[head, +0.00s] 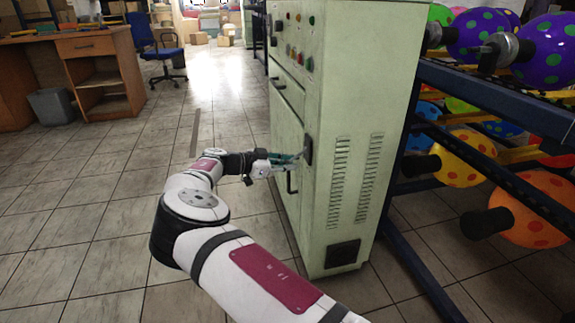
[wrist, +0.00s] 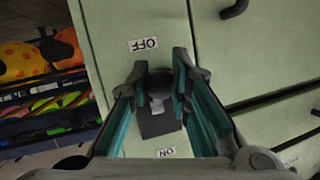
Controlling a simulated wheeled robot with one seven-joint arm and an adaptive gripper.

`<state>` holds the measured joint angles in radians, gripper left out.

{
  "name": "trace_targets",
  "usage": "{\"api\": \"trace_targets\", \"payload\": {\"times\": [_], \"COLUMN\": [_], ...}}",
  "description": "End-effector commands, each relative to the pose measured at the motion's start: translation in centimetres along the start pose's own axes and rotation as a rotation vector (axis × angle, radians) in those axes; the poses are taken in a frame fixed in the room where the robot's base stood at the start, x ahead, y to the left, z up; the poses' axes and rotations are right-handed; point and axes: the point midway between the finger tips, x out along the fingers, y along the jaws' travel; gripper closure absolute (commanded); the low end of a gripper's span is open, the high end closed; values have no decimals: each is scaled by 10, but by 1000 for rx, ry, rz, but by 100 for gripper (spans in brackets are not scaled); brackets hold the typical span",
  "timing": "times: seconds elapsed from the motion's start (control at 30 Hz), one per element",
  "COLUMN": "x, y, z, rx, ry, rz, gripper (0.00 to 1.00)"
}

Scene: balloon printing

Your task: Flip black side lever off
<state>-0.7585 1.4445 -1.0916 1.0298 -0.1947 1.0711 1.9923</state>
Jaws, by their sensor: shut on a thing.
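The black side lever (wrist: 159,84) stands out from a dark plate (wrist: 160,122) on the side of a pale green cabinet (head: 375,60). In the wrist view, an OFF label (wrist: 143,44) is above the plate and an ON label (wrist: 166,152) is below it, both upside down. The lever's knob appears nearer the OFF label. My gripper (wrist: 158,82) has its teal fingers on both sides of the knob and is shut on it. In the head view, my gripper (head: 297,158) reaches the cabinet edge at the lever plate (head: 308,149); the fingers hide most of the lever.
Black door handles (head: 290,182) stick out of the cabinet near my gripper. A dark blue rack (head: 480,90) with coloured balloons stands close on the right. The tiled floor (head: 100,230) at the left is clear, with a desk (head: 75,45) and blue chair (head: 155,45) farther back.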

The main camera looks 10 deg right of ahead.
Motion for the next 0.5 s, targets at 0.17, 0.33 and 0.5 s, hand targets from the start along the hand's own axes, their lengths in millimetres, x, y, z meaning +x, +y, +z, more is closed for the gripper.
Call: {"api": "trace_targets", "payload": {"times": [0.17, 0.33, 0.5], "x": [0, 0, -4], "y": [-1, 0, 0], "z": [0, 0, 0], "rx": [1, 0, 0], "ry": [-2, -2, -2], "rz": [-3, -2, -2], "gripper": [60, 60, 60]}}
